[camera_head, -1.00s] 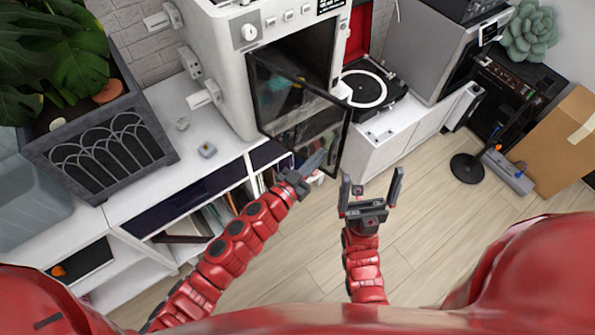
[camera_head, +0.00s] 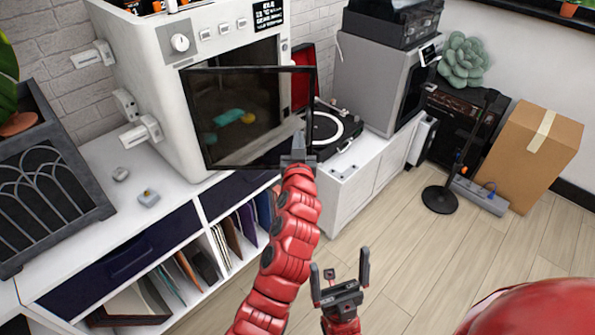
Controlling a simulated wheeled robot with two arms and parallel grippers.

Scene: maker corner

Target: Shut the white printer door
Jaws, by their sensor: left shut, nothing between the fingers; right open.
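The white printer (camera_head: 152,62) stands on the white cabinet at the upper left. Its door (camera_head: 222,100) is a dark-framed see-through panel, hinged on the left and standing partly open. Blue and yellow shapes show through it. My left gripper (camera_head: 298,146) is shut and empty at the door's lower right corner. It overlaps the frame in the view, and I cannot tell whether it touches. My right gripper (camera_head: 340,275) is open and empty, low in the middle, in front of the cabinet and away from the door.
A record player (camera_head: 335,128) sits right of the door on the cabinet (camera_head: 170,210). A grey machine (camera_head: 378,75) stands behind it. Small grey pieces (camera_head: 148,197) lie on the cabinet top left of the door.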

